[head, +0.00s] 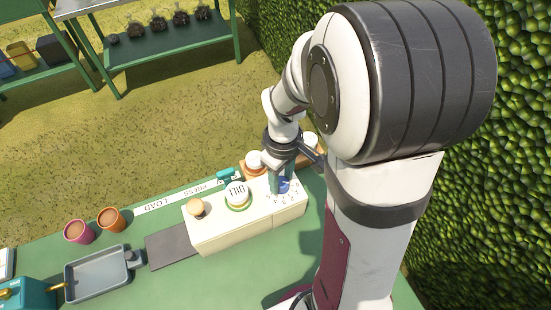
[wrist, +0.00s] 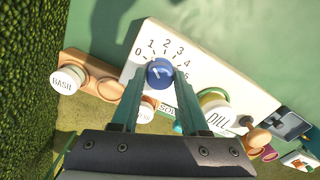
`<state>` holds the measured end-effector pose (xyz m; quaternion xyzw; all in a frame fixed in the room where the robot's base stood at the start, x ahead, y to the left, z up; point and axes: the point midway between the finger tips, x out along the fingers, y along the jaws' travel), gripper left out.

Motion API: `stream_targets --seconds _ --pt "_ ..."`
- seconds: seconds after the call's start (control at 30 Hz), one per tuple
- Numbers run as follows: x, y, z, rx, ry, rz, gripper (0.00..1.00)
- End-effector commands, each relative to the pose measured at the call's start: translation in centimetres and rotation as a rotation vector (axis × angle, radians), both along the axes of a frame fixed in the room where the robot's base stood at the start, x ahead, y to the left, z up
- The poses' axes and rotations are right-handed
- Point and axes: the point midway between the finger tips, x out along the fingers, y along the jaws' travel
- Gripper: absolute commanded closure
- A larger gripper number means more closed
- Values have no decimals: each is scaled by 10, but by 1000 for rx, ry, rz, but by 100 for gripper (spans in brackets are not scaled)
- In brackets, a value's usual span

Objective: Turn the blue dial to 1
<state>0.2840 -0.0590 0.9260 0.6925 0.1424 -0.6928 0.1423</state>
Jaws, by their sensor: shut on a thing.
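The blue dial (wrist: 159,71) sits on the cream panel (wrist: 145,40), with printed numbers from 0 to 6 arranged around it. The 1 is above and slightly left of the dial. A small pale mark shows on the dial's face, but I cannot tell for sure which number it points at. My gripper (wrist: 158,80) has its two teal fingers on either side of the dial, shut on it. In the head view the dial (head: 284,186) shows low between the fingers of my gripper (head: 281,180), partly hidden by them.
Jars labelled BASIL (wrist: 68,80) and DILL (wrist: 217,113) stand near the dial. A wooden knob (head: 196,207) is on the panel's left. A grey tray (head: 97,272) and two pots (head: 110,219) are further left on the green table. A hedge (head: 480,200) rises at right.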

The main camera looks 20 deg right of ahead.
Motion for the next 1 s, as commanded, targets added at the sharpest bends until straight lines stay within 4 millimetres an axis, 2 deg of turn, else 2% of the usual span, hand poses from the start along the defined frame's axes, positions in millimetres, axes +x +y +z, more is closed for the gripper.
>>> stream_targets --seconds 0.3,0.83,0.87,1.0 --pt "0 0 0 0 -1 -121 100" --pt "0 0 0 1 -2 -145 100" --pt "0 0 0 0 -1 -144 50" --pt "0 0 0 0 -1 -144 26"
